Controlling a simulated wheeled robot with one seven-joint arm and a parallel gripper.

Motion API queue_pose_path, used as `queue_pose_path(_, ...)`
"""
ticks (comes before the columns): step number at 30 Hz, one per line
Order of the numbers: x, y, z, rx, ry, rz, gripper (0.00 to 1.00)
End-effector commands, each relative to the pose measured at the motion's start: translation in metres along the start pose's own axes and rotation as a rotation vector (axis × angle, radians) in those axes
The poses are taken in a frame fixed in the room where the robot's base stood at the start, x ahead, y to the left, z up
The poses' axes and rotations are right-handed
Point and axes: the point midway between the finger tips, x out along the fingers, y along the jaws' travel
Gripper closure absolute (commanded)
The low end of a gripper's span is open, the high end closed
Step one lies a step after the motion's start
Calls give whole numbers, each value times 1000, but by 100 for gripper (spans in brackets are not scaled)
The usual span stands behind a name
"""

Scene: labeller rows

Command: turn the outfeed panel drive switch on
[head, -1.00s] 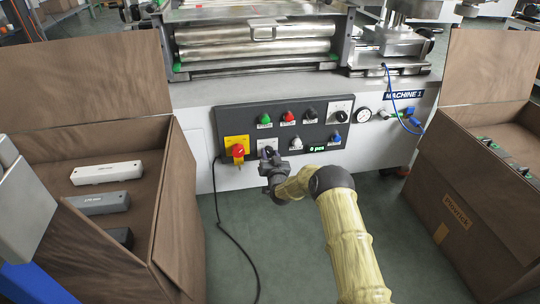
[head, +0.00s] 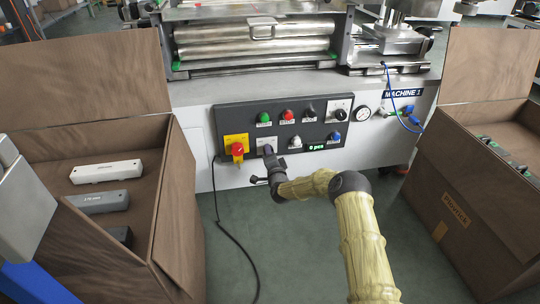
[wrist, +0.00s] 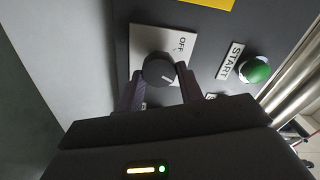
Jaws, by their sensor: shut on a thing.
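The drive switch is a black rotary knob (wrist: 158,70) on a white square plate (wrist: 147,38). The plate (head: 267,144) sits low on the dark control panel in the head view, right of the yellow emergency-stop plate. My gripper (wrist: 160,88) is shut on the knob, one finger on each side. In the head view my gripper (head: 269,158) is at the plate and covers much of the knob. The plate reads OFF at its upper right in the wrist view. The knob's pale mark points lower right there, not at OFF. Other lettering is mostly hidden.
A red emergency stop (head: 238,149) is close left of my gripper. A green START button (head: 264,118) is just above. Other buttons and a second rotary switch (head: 339,111) lie to the right. Open brown boxes stand left (head: 180,195) and right (head: 440,190).

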Motion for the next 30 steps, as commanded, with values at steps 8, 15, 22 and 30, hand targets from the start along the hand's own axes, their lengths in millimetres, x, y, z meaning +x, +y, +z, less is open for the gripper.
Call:
queue_pose_path(8, 0, 4, -1, 232, 2, 2, 86)
queue_pose_path(15, 0, 4, -1, 350, 3, 3, 86)
queue_pose_path(22, 0, 4, -1, 391, 2, 3, 86)
queue_pose_path(30, 0, 4, -1, 394, 2, 4, 86)
